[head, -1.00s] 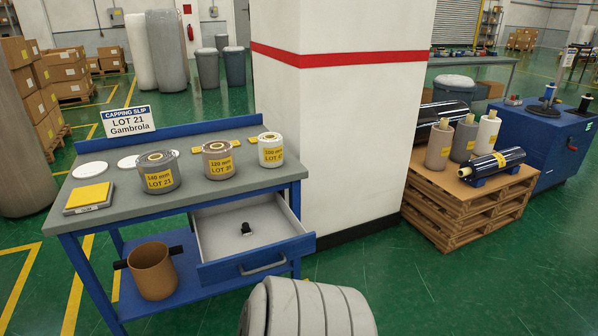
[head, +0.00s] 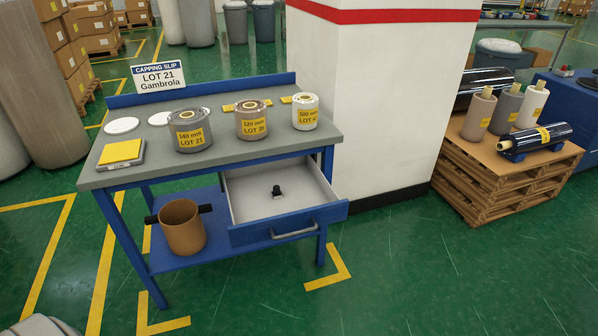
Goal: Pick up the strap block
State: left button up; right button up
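A small black object (head: 277,191) sits inside the open drawer (head: 255,213) of the blue workbench. It could be the strap block, but it is too small to tell. A flat grey block with a yellow top (head: 121,153) lies at the left front of the grey bench top (head: 228,155). Neither of my grippers is in view.
Labelled rolls (head: 190,130) and white discs (head: 122,125) stand on the bench. A brown tub (head: 182,227) is on the lower shelf. A white pillar (head: 372,110) is behind right, with a loaded pallet stack (head: 490,180) beyond. The front floor is open.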

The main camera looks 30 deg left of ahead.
aim_at(277, 194)
jog(key=u, duration=1.05)
